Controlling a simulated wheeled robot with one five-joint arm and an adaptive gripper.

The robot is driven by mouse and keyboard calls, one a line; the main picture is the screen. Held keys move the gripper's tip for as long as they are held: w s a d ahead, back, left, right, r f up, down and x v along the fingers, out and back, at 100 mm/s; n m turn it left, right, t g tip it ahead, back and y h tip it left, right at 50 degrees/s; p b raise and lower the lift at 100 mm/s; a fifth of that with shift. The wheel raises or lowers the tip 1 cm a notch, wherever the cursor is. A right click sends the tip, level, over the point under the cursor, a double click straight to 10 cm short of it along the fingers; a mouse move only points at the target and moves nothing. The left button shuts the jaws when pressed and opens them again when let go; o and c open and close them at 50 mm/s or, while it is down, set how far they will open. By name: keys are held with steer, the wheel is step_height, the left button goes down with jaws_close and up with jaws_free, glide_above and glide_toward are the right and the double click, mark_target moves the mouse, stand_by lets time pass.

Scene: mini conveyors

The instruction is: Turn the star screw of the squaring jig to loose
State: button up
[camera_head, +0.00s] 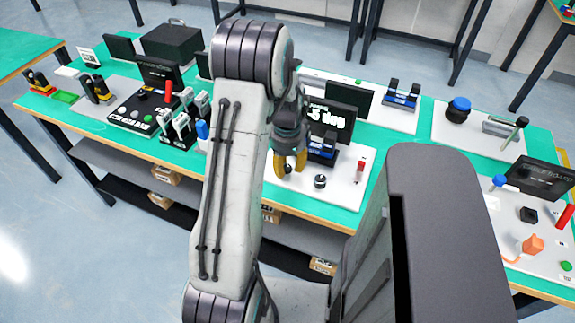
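My gripper (290,163) has yellow fingers and points down over the left part of a white base plate (335,196) on the green bench. On this plate stand a dark display (333,120) reading "-5 deg" and a dark blue and black fixture (323,146), which may be the squaring jig. A small black knob (320,181) stands on the plate, just right of and nearer than my gripper; I cannot tell whether it is the star screw. A red-topped part (361,166) is at the plate's right. The gap between the fingers and anything in it are too small to tell.
My arm hides the middle of the bench. To the left are white toggle clamps (181,125) and a black button panel (140,113). To the right are a blue-topped knob (459,108) and an orange block (532,244). Behind my gripper is another blue fixture (402,95).

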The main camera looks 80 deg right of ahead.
jaws_close()
steer(key=shift+n, duration=0.3)
steer(key=n+b, duration=0.1)
steer(key=n, duration=0.2)
steer(key=shift+f+n, duration=0.1)
steer(key=shift+n, duration=0.2)
steer(key=n+b, duration=0.1)
steer(key=n, duration=0.3)
steer(key=shift+n, duration=0.3)
steer(key=n+b, duration=0.1)
steer(key=n, duration=0.4)
steer(key=n+b, duration=0.1)
steer(key=n, duration=0.5)
stand_by(0.3)
